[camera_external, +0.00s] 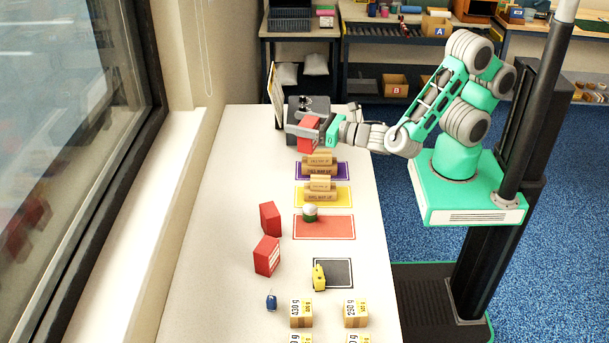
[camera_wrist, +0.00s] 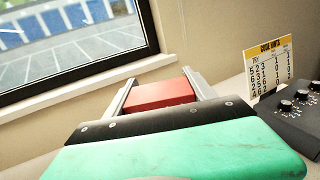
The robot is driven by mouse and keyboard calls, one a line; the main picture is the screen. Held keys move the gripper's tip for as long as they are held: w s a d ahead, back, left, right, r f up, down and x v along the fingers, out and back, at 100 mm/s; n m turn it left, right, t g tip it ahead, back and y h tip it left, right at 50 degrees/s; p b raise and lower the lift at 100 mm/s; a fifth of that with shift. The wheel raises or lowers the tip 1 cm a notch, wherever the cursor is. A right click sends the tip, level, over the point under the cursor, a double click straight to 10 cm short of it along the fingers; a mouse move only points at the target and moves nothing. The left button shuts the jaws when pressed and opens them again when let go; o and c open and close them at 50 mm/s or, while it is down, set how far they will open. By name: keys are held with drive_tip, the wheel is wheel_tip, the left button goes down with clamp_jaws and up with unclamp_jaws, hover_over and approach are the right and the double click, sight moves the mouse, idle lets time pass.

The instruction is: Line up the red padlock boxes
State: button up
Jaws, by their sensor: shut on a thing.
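My gripper (camera_external: 306,124) is shut on a red box (camera_external: 309,139) at the far end of the table and holds it above the surface. In the wrist view the held red box (camera_wrist: 162,94) sits between the two fingers. Two more red boxes stand nearer: one upright box (camera_external: 270,219) left of the red mat, and a second box (camera_external: 266,256) in front of it, turned at an angle. The red mat (camera_external: 338,229) lies flat with a round white and green item on its back left part. Labels on the red boxes are too small to read.
Purple (camera_external: 341,171) and yellow (camera_external: 343,197) mats bear stacked cardboard pieces. A black mat (camera_external: 339,273) with a yellow item, a blue item (camera_external: 271,301) and several weight-marked cartons (camera_external: 301,313) lie nearer. A dark knobbed device (camera_wrist: 297,110) and code card (camera_wrist: 268,66) stand by my gripper.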

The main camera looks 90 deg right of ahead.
drive_tip(key=shift+m+h, duration=0.3)
drive_tip(key=w+f+b, duration=0.3)
drive_tip(key=f+b, duration=0.3)
drive_tip(key=w+f+b, duration=0.4)
drive_tip(key=f+b, duration=0.3)
drive_tip(key=w+f+b, duration=0.4)
drive_tip(key=f+b, duration=0.2)
drive_tip(key=b, duration=0.1)
drive_tip(key=shift+w+a+f, duration=0.1)
drive_tip(key=shift+a+f, duration=0.15)
drive_tip(key=shift+a, duration=0.05)
drive_tip(key=shift+f+b, duration=0.35)
drive_tip(key=shift+f, duration=0.25)
drive_tip(key=o, duration=1.7)
drive_tip(key=shift+o, duration=0.2)
drive_tip(key=shift+r, duration=0.1)
